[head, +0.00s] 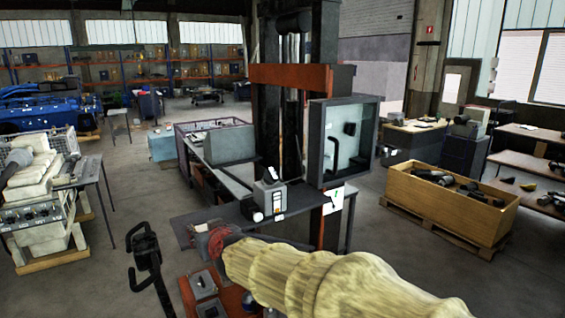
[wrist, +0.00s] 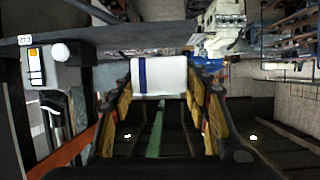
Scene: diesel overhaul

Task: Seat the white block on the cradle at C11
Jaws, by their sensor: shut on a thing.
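The white block (wrist: 170,75) carries a dark blue stripe near its left end. It sits between the fingertips of my gripper (wrist: 160,90) in the wrist view. The yellow-padded black fingers are shut on it from both sides. In the head view I cannot make out the block, and my pale sleeved arm covers the lower right. I cannot pick out the cradle at C11 or its marking in either view.
A dark bench (head: 305,199) carries a grey labelled device (head: 270,195); the device's label (wrist: 35,65) shows left of my gripper. A black jointed thing (head: 145,245) stands lower left. A wooden crate (head: 440,207) stands right. A white engine (head: 40,180) stands left, with open floor between.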

